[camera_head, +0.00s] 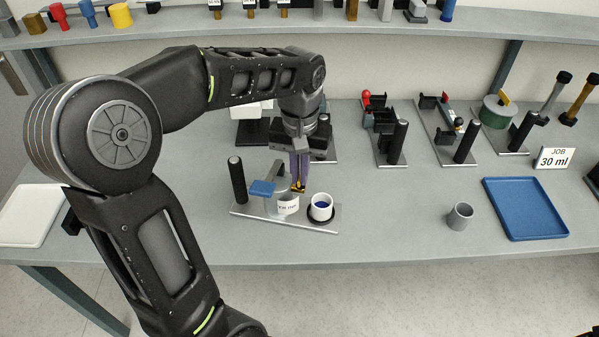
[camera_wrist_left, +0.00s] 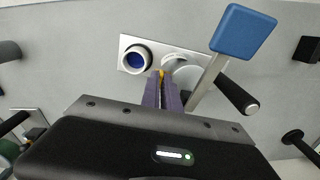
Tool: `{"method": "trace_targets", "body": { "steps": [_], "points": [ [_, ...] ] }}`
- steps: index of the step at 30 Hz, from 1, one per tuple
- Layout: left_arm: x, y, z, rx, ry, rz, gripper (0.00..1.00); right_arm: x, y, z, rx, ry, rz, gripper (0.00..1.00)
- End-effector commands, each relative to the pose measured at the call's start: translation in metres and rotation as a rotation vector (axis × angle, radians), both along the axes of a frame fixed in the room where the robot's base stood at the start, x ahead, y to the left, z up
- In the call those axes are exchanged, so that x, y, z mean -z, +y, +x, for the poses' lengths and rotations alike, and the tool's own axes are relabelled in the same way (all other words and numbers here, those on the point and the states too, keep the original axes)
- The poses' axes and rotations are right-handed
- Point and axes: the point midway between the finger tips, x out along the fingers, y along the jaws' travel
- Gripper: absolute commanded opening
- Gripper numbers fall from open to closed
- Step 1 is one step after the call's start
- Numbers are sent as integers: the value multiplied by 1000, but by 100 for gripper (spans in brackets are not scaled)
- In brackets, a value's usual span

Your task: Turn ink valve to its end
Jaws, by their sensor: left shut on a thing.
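The ink station stands on a metal base plate (camera_head: 250,211) on the bench. It has a black post (camera_head: 237,180), a blue flat paddle (camera_head: 262,188), a pale labelled body (camera_head: 288,205) and a white cup with blue ink (camera_head: 321,207). My left gripper (camera_head: 299,184) points down over the station, behind the cup, and is shut on the small yellow ink valve (camera_head: 298,188). In the left wrist view a bit of the yellow valve (camera_wrist_left: 162,74) shows at the fingertips (camera_wrist_left: 162,82), between the cup (camera_wrist_left: 135,59) and the paddle (camera_wrist_left: 244,29). The fingers hide most of the valve.
A grey cup (camera_head: 460,216) and a blue tray (camera_head: 525,208) stand to the right. A job card reading 30 ml (camera_head: 554,157) and several other fixtures stand farther back. A white tray (camera_head: 30,214) lies at the left. The bench front between station and grey cup is clear.

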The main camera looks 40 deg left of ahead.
Motion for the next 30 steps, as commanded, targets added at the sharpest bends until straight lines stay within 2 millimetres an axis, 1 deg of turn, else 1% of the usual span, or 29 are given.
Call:
{"method": "trace_targets", "body": {
  "steps": [13, 14, 21, 30],
  "points": [
    [0, 0, 0, -15, 0, 0, 0, 0, 0, 0, 0, 0, 0, 0],
    [0, 0, 0, -15, 0, 0, 8, 0, 0, 0, 0, 0, 0, 0],
    [0, 0, 0, -14, 0, 0, 27, 0, 0, 0, 0, 0, 0, 0],
    [-2, 0, 0, -13, -1, 0, 27, 0, 0, 0, 0, 0, 0, 0]
  ]
}}
